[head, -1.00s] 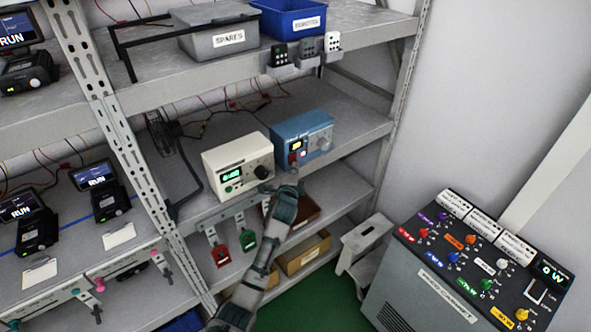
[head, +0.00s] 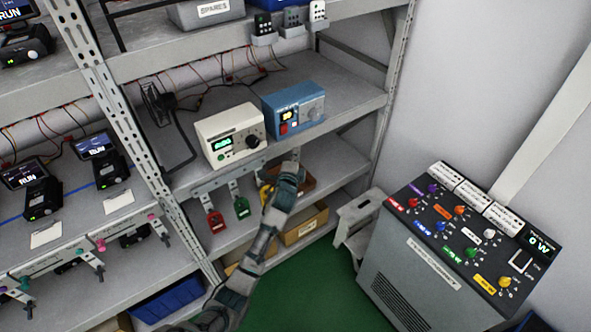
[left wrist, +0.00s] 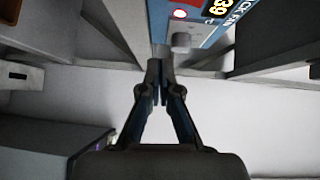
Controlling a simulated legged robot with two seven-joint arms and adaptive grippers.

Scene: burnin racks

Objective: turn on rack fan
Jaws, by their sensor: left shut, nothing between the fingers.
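The rack fan unit is a blue box (head: 272,103) on the middle shelf, with a small lit display, a red switch (head: 283,128) and a grey dial (head: 315,107). My left gripper (head: 293,158) is just below and in front of the box. Its fingertips (left wrist: 156,66) are together and empty, close under the front panel; I cannot tell whether they touch it. My right gripper is not in view.
A cream box (head: 222,128) with a green display stands left of the blue box. Red (head: 216,222) and green (head: 241,207) tags hang below it. A grey load cabinet (head: 420,262) with coloured knobs and a step stool (head: 358,215) stand at the right.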

